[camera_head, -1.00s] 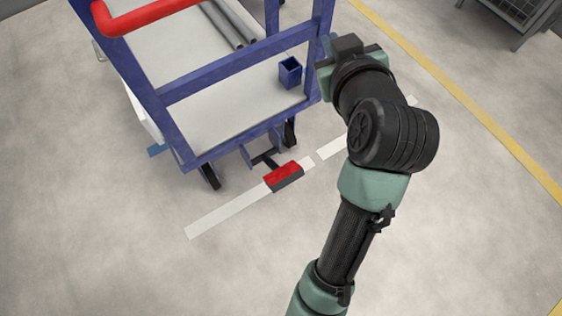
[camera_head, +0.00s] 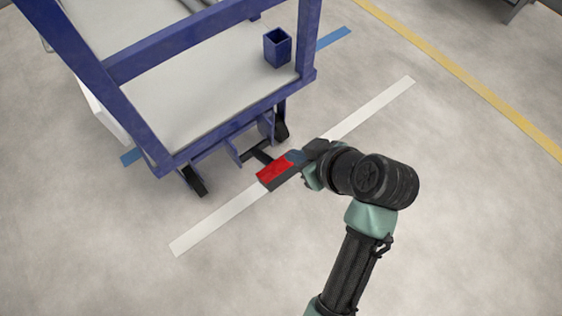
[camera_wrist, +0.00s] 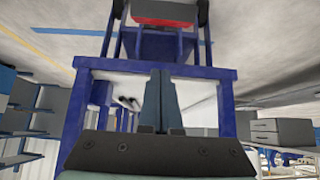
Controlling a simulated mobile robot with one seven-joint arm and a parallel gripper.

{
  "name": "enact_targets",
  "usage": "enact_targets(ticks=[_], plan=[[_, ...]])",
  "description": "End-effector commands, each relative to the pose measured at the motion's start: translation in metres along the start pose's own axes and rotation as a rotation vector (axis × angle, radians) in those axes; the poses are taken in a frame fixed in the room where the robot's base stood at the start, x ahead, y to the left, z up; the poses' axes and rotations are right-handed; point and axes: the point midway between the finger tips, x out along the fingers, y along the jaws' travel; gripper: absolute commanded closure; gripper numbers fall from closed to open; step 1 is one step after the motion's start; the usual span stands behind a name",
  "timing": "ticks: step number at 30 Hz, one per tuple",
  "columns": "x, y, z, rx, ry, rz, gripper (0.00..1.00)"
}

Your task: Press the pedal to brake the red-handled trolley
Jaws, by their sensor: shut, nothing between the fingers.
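The trolley (camera_head: 180,42) has a blue frame and a pale deck; its red handle is out of the current views. Its brake pedal (camera_head: 270,173) has a red top with dark sides and sticks out low from the trolley's near end, just above the floor. It also shows at the top of the wrist view (camera_wrist: 160,21). My gripper (camera_head: 295,157) is shut and empty, at the right end of the pedal, partly hiding that end. I cannot tell whether it touches.
Black castors (camera_head: 195,180) flank the pedal. A small blue open box (camera_head: 277,47) stands on the deck. A white floor strip (camera_head: 215,222) runs under the pedal, and a yellow line (camera_head: 460,80) crosses at right. The floor in front is clear.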

Motion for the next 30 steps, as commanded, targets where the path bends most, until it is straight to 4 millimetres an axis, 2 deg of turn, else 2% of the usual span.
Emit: enact_targets(ticks=[8, 14, 24, 27, 30], plan=[[0.005, 0.000, 0.000, 0.000, 0.000, 0.001, 1.00], [0.036, 0.000, 0.003, -0.001, -0.001, 0.000, 1.00], [0.109, 0.000, 0.003, -0.001, 0.000, 0.000, 1.00], [0.109, 0.001, 0.022, 0.003, 0.000, 0.004, 1.00], [0.110, 0.001, 0.031, 0.003, 0.000, 0.003, 1.00]])
